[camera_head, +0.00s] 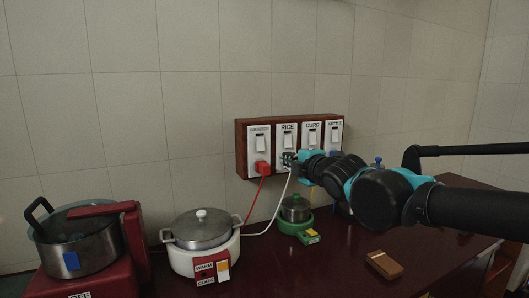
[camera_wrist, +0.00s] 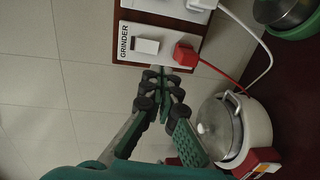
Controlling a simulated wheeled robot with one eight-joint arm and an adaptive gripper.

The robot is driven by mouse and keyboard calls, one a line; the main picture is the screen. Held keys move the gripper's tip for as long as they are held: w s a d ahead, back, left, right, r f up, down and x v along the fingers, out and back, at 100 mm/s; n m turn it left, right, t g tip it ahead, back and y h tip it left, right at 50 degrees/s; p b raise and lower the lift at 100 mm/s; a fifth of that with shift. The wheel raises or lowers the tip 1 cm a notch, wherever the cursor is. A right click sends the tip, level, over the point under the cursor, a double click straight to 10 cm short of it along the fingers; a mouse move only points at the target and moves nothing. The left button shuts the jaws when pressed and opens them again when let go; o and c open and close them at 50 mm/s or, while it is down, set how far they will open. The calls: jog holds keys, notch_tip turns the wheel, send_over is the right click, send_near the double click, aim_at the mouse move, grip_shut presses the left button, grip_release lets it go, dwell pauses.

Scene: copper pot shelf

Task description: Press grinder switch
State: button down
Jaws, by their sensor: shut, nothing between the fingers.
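The grinder switch (camera_head: 260,144) is a light rocker on the white GRINDER plate (camera_head: 253,162), leftmost on the wooden wall board (camera_head: 242,165). In the wrist view the grinder switch (camera_wrist: 146,46) shows sideways, with a red plug (camera_wrist: 185,54) in the socket beside it. My gripper (camera_head: 289,158) is in front of the board, overlapping the lower part of the RICE plate. In the wrist view my gripper (camera_wrist: 164,82) is shut and empty, its tips near the edge of the GRINDER plate. Contact with the board cannot be told; the switch is unobstructed.
A small green cooker (camera_head: 295,212) and a brown box (camera_head: 384,264) sit on the dark counter (camera_head: 340,270). Red and white cords hang below the board.

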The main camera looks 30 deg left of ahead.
aim_at(261, 149)
jog(key=shift+s+a+r, duration=0.25)
jog(key=shift+a, duration=0.1)
jog(key=x, duration=1.3)
jog(key=shift+w+a, duration=0.15)
jog(key=shift+w, duration=0.05)
jog(key=shift+w+a+f, duration=0.1)
jog(key=shift+w+a, duration=0.05)
jog(key=shift+a, duration=0.05)
